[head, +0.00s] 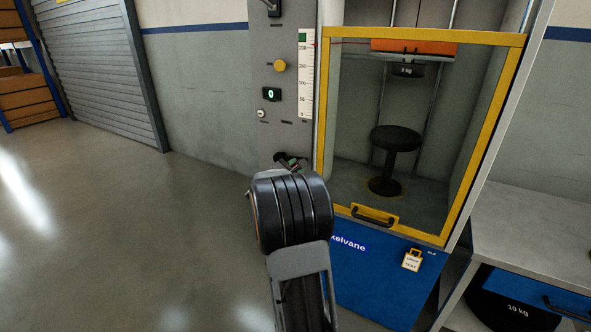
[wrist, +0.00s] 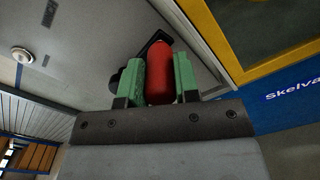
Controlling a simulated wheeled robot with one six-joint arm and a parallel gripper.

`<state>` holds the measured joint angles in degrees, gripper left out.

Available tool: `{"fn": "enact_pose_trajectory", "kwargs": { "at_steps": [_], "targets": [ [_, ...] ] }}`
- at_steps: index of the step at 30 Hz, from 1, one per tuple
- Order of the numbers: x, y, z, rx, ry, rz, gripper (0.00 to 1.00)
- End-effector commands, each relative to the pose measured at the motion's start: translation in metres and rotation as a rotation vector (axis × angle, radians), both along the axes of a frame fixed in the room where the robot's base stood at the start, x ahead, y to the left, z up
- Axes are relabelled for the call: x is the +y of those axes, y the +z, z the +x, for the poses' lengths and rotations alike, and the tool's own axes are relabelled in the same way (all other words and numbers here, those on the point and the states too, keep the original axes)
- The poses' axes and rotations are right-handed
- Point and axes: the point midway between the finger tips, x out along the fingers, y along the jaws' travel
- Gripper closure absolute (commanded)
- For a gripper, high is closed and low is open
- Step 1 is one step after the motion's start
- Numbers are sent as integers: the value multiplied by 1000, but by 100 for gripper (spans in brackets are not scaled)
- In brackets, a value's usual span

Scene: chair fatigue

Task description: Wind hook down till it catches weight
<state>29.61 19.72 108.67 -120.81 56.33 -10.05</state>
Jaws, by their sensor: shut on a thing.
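My gripper (wrist: 159,62) has its green fingers on both sides of a red crank handle (wrist: 160,88) and is shut on it. A black crank arm (wrist: 128,76) shows behind the fingers. In the head view my gripper (head: 289,163) is at the lower part of the grey control panel (head: 285,100), mostly hidden by my wrist. Behind the yellow-framed door, an orange crossbeam (head: 413,46) is high in the cabinet. A black weight (head: 407,70) marked in kg is just below it. The hook is too small to make out, so whether it touches the weight is unclear.
A black round stool (head: 395,140) stands on the cabinet floor below the weight. The yellow door frame (head: 322,120) is close to my gripper's right. The panel has a yellow button (head: 279,65), a green display (head: 271,94) and a scale (head: 306,80). Open floor lies left.

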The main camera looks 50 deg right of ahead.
Motion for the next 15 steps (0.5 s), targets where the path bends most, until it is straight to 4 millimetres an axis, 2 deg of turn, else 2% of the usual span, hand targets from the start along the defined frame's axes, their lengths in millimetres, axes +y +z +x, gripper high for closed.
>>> {"fn": "enact_pose_trajectory", "kwargs": {
  "at_steps": [1,8,9,15],
  "targets": [
    [0,14,3,-17,4,-22,100],
    [0,14,3,-17,4,-22,100],
    [0,14,3,-17,4,-22,70],
    [0,13,2,-17,2,-20,51]
  ]
}}
